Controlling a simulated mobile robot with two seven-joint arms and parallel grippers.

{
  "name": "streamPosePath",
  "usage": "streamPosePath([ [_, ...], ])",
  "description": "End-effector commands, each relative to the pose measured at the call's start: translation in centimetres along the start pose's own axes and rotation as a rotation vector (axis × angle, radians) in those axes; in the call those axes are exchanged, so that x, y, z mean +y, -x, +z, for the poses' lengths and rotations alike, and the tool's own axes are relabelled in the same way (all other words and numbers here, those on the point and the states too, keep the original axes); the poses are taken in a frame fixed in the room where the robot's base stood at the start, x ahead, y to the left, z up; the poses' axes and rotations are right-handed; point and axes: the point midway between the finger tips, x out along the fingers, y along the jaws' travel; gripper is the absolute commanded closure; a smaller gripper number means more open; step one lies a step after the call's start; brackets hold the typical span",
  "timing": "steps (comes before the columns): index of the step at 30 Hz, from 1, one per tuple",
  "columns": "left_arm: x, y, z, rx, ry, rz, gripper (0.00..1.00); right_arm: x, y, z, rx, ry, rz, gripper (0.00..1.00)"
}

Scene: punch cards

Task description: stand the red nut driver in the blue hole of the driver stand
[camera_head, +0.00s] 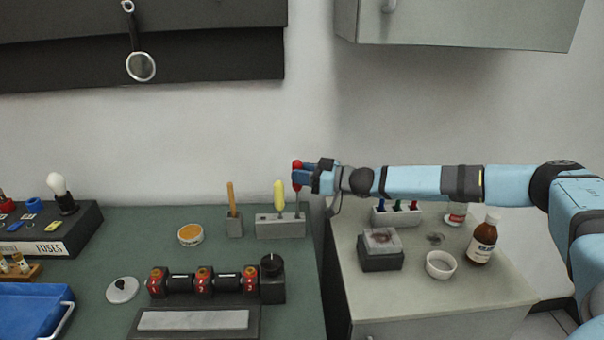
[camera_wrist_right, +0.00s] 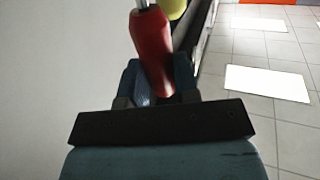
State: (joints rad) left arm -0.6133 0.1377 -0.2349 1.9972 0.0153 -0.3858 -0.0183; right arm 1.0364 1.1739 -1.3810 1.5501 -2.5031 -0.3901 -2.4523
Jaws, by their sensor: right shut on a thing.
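The red nut driver (camera_head: 297,168) is upright above the right end of a grey driver stand (camera_head: 281,230) on the green bench. My right gripper (camera_head: 302,176) is shut on its red handle, which also shows in the right wrist view (camera_wrist_right: 151,48). Its thin metal shaft points down towards the stand's right part; I cannot tell whether the tip is in a hole or just over it. A yellow-handled driver (camera_head: 279,194) stands in the same block, just left. The hole colours are too small to make out. My left gripper is not in view.
A grey holder (camera_head: 234,227) with a wooden-handled tool stands left of the stand, beside an orange-lidded tin (camera_head: 190,235). A row of red-and-black parts (camera_head: 203,281) lies in front. On the right table are another rack (camera_head: 396,216), a white bowl (camera_head: 440,265) and a brown bottle (camera_head: 483,242).

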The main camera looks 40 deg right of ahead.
Motion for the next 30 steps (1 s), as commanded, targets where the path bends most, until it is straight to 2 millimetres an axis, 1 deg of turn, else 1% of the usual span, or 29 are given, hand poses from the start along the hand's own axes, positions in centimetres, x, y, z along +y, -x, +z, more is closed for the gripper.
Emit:
streamPosePath([
  [9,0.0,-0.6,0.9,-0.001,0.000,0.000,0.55,0.0,0.0,1.1,0.000,0.000,0.000,1.00],
  [23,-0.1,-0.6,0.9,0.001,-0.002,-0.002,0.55,0.0,0.0,1.2,0.000,0.000,0.000,1.00],
  [30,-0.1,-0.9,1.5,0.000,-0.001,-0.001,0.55,0.0,0.0,1.9,0.000,0.000,0.000,1.00],
])
